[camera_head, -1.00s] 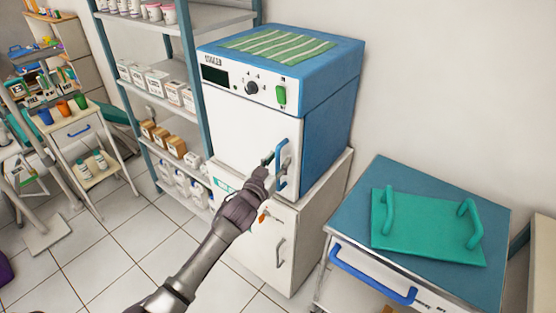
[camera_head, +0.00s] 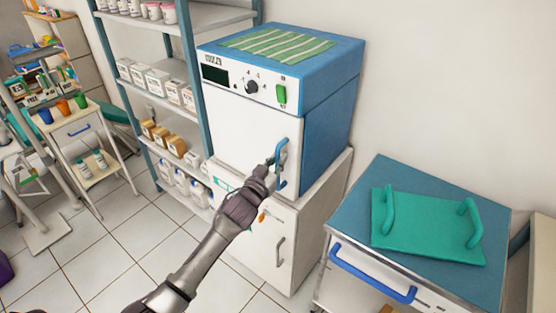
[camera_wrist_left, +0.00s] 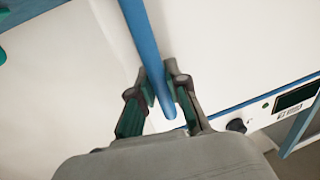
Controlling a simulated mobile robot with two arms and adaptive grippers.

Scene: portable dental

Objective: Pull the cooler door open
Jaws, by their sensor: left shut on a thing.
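The cooler (camera_head: 335,120) is a blue box with a white front, standing on a white cabinet. Its white door (camera_head: 240,135) looks shut, flush with the body. The upright blue door handle (camera_head: 283,182) is at the door's right side; it also shows in the left wrist view (camera_wrist_left: 143,40). My left gripper (camera_head: 275,161) is shut on the handle, with one finger on each side of the bar in the left wrist view (camera_wrist_left: 160,88). The fingers hide part of the handle. My right gripper is not in view.
A blue-topped cart (camera_head: 360,205) with a green tray (camera_head: 425,228) stands to the right. A shelf rack (camera_head: 190,60) with boxes and bottles stands close on the left. The cabinet (camera_head: 265,240) is below the cooler. Tiled floor (camera_head: 90,270) is clear at front left.

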